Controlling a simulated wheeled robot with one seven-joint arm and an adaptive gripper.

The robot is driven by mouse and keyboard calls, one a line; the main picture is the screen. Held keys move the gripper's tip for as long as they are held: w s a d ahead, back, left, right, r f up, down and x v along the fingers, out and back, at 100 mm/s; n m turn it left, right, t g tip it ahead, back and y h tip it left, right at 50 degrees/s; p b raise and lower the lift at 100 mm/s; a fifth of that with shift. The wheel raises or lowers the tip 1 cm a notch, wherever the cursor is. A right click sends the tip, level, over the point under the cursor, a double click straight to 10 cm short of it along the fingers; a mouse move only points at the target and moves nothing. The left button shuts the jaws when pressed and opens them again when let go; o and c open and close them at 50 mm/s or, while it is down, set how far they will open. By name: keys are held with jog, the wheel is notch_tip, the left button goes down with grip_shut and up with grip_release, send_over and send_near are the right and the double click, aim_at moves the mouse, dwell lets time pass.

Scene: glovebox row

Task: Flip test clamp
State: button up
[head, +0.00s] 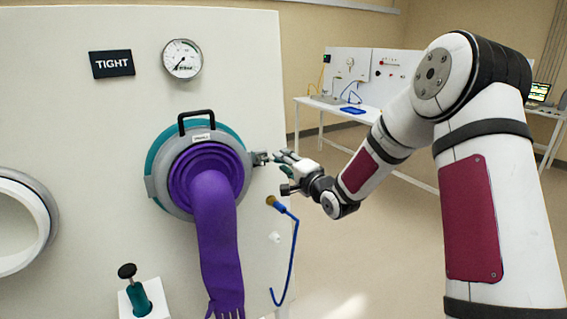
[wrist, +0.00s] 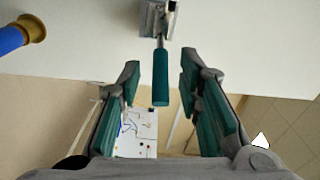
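The test clamp (head: 259,158) is a small grey clamp at the right edge of the grey port ring (head: 157,190), beside the purple glove (head: 212,230). In the wrist view its grey base (wrist: 158,18) is at the top, and its teal lever handle (wrist: 160,80) points down toward me. My gripper (head: 284,164) is just right of the clamp. In the wrist view my gripper (wrist: 158,66) is open, with one teal-padded finger on each side of the handle. Gaps show on both sides, so neither finger appears to touch it. In the head view the handle is mostly hidden by my fingers.
A blue hose (head: 292,250) with a brass end hangs below the clamp. A black-knobbed teal plunger (head: 138,297) stands at lower left. The panel has a TIGHT sign (head: 111,64), a gauge (head: 183,59) and another port (head: 22,222). Open floor lies right, with a far bench (head: 340,108).

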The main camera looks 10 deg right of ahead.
jog(key=shift+w+a, duration=0.1)
jog(key=shift+w, duration=0.25)
jog(key=shift+c, duration=0.4)
grip_shut()
jog(key=shift+s+a+r+m+t+h+p, duration=0.1)
jog(key=shift+s+a+m+t+h+p, duration=0.15)
jog(key=shift+m+h, duration=0.65)
jog(key=shift+s+a+f+m+t+h+p, duration=0.15)
jog(key=shift+a+m+h+p, duration=0.15)
jog(key=shift+h, duration=1.05)
jog(key=shift+s+a+r+m+t+h+p, duration=0.1)
jog(key=shift+s+a+r+m+h+p, duration=0.15)
jog(key=shift+m+h, duration=0.7)
jog(key=shift+f+n, duration=0.1)
jog(key=shift+n, duration=0.15)
